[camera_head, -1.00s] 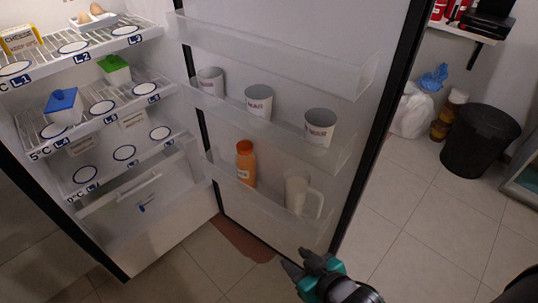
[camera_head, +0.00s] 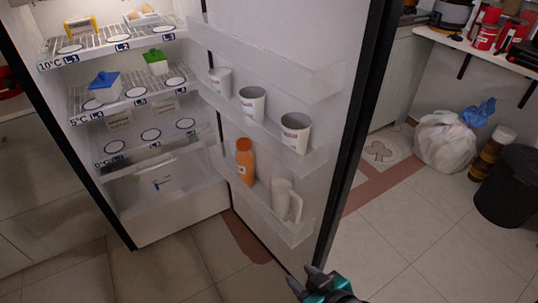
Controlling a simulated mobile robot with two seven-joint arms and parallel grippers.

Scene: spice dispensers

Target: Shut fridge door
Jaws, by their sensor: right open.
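The fridge (camera_head: 182,229) stands open at the left, its lit shelves showing. The fridge door (camera_head: 306,178) is swung wide open to the right of the body, its inner side facing me. Its bins hold white cups (camera_head: 252,104), an orange bottle (camera_head: 245,161) and a white jug (camera_head: 285,200). My right gripper (camera_head: 312,277) is at the bottom of the view, open and empty, by the lower outer edge of the door. I cannot tell whether it touches the door. My left gripper is out of view.
The tiled floor (camera_head: 420,235) right of the door is clear.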

